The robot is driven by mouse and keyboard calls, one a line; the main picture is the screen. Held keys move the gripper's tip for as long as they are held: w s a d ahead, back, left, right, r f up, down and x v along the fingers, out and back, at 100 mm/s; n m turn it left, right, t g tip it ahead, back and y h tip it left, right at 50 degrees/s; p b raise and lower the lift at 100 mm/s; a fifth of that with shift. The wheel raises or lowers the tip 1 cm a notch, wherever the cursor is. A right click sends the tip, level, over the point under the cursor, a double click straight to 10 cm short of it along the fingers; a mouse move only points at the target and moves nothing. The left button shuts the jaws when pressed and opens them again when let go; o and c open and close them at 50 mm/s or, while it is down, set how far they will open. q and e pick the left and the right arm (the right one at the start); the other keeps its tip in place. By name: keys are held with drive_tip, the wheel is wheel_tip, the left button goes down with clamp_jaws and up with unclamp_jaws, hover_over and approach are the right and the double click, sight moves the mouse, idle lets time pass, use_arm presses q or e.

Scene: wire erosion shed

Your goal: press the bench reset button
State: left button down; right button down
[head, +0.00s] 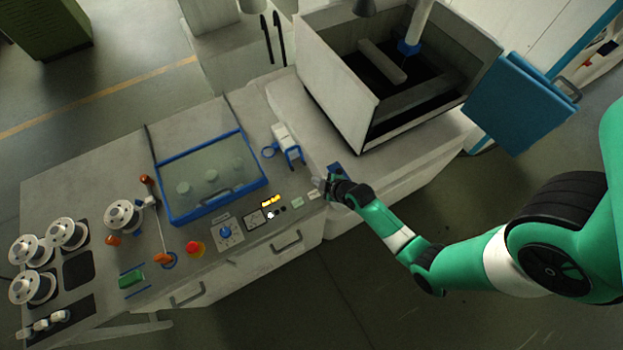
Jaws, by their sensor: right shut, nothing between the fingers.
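A control strip runs along the front edge of the grey bench (90,175). It has a lit yellow display (271,201), with a small white round button (270,215) and small dark buttons (283,208) below it. Pale label plates (297,202) lie to the right. I cannot read which control is the reset button. My right gripper (318,184) is shut and empty, at the strip's right end, close to the bench top. Whether it touches anything is not clear. My left gripper is out of view.
A red mushroom button (195,248) and a blue knob (225,232) sit left of the display. A blue-framed clear cover (211,178) lies behind them. A blue clamp-like fixture (291,155) stands just behind my right gripper. The open-topped machine tank (340,85) rises at the back right.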

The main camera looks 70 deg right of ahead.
sight(316, 196)
drive_tip(key=shift+f, duration=0.1)
wheel_tip(316, 196, down, 9)
drive_tip(key=b, duration=0.8)
drive_tip(key=shift+r, duration=0.2)
drive_tip(key=shift+b, duration=0.3)
idle(1.4)
drive_tip(key=shift+f+b, duration=0.3)
drive_tip(key=shift+f, duration=0.15)
drive_tip(key=shift+f+b, duration=0.35)
drive_tip(key=shift+f, duration=0.05)
idle(0.4)
drive_tip(key=shift+r, duration=0.15)
drive_tip(key=shift+r+p, duration=0.7)
drive_tip(key=shift+p, duration=0.15)
